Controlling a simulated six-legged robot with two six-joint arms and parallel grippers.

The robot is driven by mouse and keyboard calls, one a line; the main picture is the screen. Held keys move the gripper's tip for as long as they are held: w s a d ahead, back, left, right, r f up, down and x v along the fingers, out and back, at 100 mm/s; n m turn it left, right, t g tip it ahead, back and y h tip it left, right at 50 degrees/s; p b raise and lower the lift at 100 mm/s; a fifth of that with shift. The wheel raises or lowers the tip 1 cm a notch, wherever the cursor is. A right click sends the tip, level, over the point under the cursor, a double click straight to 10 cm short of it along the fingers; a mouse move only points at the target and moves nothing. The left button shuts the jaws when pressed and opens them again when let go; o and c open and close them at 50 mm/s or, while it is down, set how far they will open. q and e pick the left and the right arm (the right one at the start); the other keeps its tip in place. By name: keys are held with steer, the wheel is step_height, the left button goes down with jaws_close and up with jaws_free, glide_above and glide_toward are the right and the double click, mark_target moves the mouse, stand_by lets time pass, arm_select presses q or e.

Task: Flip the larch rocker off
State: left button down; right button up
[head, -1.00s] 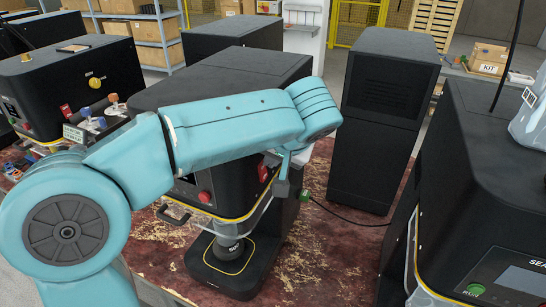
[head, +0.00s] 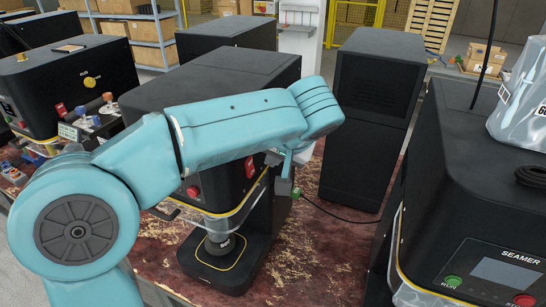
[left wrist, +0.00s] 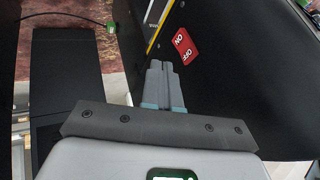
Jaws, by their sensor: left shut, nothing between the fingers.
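A red rocker (left wrist: 184,46) marked ON and OFF sits on the dark side of a machine in the left wrist view. It also shows in the head view (head: 250,166) on the middle black seamer (head: 215,85), partly behind my left arm. I cannot read a larch name or tell which half is pressed in. My left gripper (left wrist: 162,66) is shut and empty, its grey fingertips just short of the rocker, apart from it in the picture. In the head view my left gripper (head: 286,186) hangs beside that seamer's right side. My right gripper is not in view.
Another seamer (head: 480,170) with a RUN button and screen stands at right, a wrapped bundle (head: 522,105) on top. A tall black cabinet (head: 375,110) stands behind. Another machine (head: 75,80) with a red rocker (head: 60,109) is at left. The worn red bench (head: 300,245) is bare in front.

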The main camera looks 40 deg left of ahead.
arm_select(q)
steer(key=s+a+v, duration=0.1)
steer(key=v, duration=1)
steer(key=w+d+f+m+g+h+b, duration=0.1)
steer(key=w+d+f+m+h, duration=0.15)
steer(key=f, duration=0.75)
steer(key=w+d+f+m+h, duration=0.15)
steer(key=d+f, duration=0.25)
steer(key=f, duration=0.7)
steer(key=w+d+f+m+g+h+b, duration=0.15)
steer(key=d+f, duration=0.25)
steer(key=f, duration=0.6)
steer(key=s+d+f+h, duration=0.2)
steer(key=s+f, duration=0.2)
steer(key=f, duration=0.5)
steer(key=s+d+f+h, duration=0.2)
steer(key=s+d+f, duration=0.15)
steer(key=f, duration=0.55)
steer(key=s+f+n+b, duration=0.1)
steer(key=s+f+n, duration=0.2)
steer(key=s+f, duration=0.7)
steer(key=s+h, duration=0.1)
steer(key=s, duration=0.1)
steer(key=shift+s+a, duration=0.3)
steer(key=shift+s, duration=0.1)
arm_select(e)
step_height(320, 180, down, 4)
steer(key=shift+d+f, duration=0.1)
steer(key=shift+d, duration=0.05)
